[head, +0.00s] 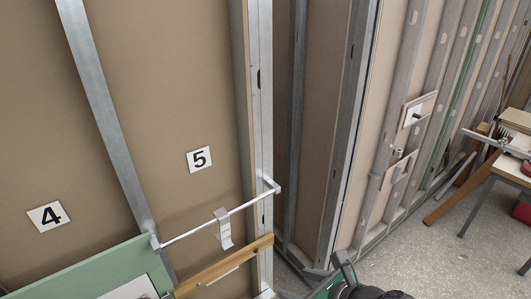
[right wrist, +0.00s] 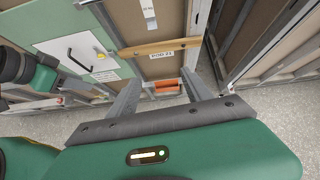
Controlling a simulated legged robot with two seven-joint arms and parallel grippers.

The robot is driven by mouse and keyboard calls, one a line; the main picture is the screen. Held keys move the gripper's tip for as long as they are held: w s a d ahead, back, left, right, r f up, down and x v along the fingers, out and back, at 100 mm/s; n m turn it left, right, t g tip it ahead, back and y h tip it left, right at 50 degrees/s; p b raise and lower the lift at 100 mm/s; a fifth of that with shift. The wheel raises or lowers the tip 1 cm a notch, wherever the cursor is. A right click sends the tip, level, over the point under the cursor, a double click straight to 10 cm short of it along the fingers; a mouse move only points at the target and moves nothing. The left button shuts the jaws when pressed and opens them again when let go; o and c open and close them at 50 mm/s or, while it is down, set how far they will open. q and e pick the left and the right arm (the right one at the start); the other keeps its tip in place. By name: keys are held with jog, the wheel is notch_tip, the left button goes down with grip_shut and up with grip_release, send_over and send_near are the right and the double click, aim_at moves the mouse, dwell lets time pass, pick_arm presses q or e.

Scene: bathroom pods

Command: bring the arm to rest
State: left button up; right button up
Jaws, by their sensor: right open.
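My right gripper (head: 344,268) shows only in part at the bottom edge of the head view, in front of the wall frame and over the floor. In the right wrist view its two grey fingers (right wrist: 160,97) stand wide apart with nothing held between them. Beyond the fingers, an orange piece (right wrist: 167,86) shows in the gap, apart from them as far as I can tell. My left gripper is in neither view.
A white rod (head: 192,229) with a hanging tag (head: 223,228) runs along the wall above a wooden rail (head: 215,268). A green panel (head: 95,270) is at lower left. Speckled floor (head: 410,265) is open at right, before a cluttered table (head: 508,165).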

notch_tip(320, 180, down, 12)
jog(key=s+a+n+g+h+b, duration=0.1)
jog(key=s+n+g+h+b, duration=0.1)
jog(key=n+b, duration=0.5)
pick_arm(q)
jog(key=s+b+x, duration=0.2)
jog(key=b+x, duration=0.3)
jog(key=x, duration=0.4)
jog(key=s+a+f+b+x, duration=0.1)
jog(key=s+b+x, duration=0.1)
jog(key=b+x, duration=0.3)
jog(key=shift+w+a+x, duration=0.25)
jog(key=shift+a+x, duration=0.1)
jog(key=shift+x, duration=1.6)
pick_arm(e)
jog(key=s+d+f+n+g+h, duration=0.1)
jog(key=d+f+n, duration=0.4)
jog(key=f+n, duration=0.5)
jog(key=s+d+f+n+g+h, duration=0.2)
jog(key=d+f+n, duration=0.4)
jog(key=f+n, duration=0.3)
jog(key=shift+s+f+n+h, duration=0.4)
jog(key=shift+s+n+h, duration=0.15)
jog(key=shift+n, duration=0.45)
